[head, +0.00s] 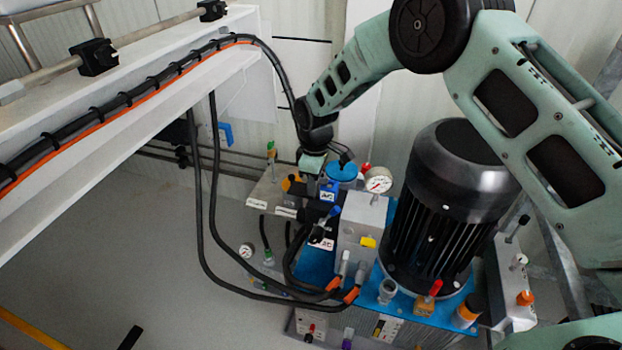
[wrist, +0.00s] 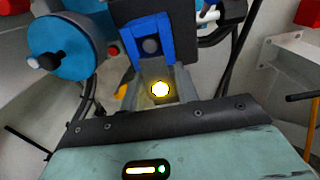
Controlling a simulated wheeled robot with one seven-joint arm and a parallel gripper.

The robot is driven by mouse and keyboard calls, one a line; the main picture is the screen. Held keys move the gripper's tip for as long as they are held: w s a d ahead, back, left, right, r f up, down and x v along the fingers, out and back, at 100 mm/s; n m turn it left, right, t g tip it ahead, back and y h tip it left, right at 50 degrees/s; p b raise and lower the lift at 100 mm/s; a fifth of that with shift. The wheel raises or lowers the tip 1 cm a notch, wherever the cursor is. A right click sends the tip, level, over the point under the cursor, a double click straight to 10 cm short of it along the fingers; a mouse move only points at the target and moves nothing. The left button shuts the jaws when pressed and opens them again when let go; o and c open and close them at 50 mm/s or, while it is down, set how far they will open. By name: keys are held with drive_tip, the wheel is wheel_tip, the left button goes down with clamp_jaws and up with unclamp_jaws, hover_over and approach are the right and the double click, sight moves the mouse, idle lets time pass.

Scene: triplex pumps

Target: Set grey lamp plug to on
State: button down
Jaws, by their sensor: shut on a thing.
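My gripper (wrist: 156,72) shows in the wrist view, with narrow grey jaws reaching up from its black-edged teal body. The jaws appear shut on a blue and grey part (wrist: 151,46), which has a dark round centre. I cannot tell whether the light belongs to the gripper or to the plug, nor which part is the grey lamp plug. In the head view, my gripper (head: 313,166) is low over the back of the pump unit, beside blue labelled parts (head: 328,191). Its fingertips are hidden there.
A blue cylinder (wrist: 66,45) with knobs is close at the left in the wrist view. A pressure gauge (head: 378,181) and a large black motor (head: 440,205) stand right of my gripper. Black hoses (head: 212,220) hang at the left, beneath a white beam (head: 130,95).

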drive_tip(key=shift+s+d, duration=0.1)
drive_tip(key=shift+d, duration=0.1)
drive_tip(key=c, duration=1)
unclamp_jaws()
drive_tip(key=shift+c, duration=0.2)
drive_tip(key=shift+r, duration=0.5)
wheel_tip(320, 180, up, 16)
drive_tip(key=p, duration=0.1)
drive_tip(key=shift+r, duration=0.2)
